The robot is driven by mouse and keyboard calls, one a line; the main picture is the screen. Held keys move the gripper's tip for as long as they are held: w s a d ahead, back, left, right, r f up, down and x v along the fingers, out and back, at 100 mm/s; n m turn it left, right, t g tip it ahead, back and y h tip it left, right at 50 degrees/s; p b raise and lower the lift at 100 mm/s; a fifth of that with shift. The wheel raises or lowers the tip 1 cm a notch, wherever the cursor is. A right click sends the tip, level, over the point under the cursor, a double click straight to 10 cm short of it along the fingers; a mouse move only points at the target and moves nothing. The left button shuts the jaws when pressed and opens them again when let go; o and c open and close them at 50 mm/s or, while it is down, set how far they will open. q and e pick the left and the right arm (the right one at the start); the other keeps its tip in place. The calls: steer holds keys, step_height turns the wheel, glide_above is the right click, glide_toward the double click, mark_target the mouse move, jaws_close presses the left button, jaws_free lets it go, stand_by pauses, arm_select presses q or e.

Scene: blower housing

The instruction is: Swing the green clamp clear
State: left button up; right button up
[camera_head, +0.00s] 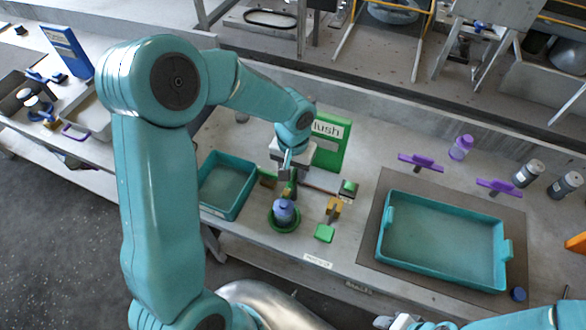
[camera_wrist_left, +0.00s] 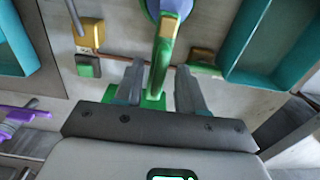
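The green clamp (camera_wrist_left: 161,62) shows in the left wrist view as an upright green bar on a green base, with a tan tip lying over a blue round part (camera_wrist_left: 152,8). In the head view the blue part (camera_head: 283,212) sits in a green ring on the bench, and the clamp (camera_head: 289,189) is mostly hidden by my gripper. My left gripper (camera_wrist_left: 160,88) is open, one finger on each side of the clamp bar, with gaps visible on both sides. It also shows in the head view (camera_head: 287,172). My right arm only enters at the lower right; its fingers cannot be made out.
A teal bin (camera_head: 240,205) stands left of the clamp and a large teal tray (camera_head: 385,245) to the right. A thin copper-coloured pipe (camera_wrist_left: 118,56) with brass and green blocks (camera_wrist_left: 90,64) runs behind the clamp. A green sign (camera_head: 332,152) stands behind. Purple-handled tools (camera_head: 420,162) lie further right.

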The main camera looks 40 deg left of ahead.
arm_select(q)
steer(key=shift+s, duration=0.1)
steer(key=shift+w, duration=0.2)
jaws_close()
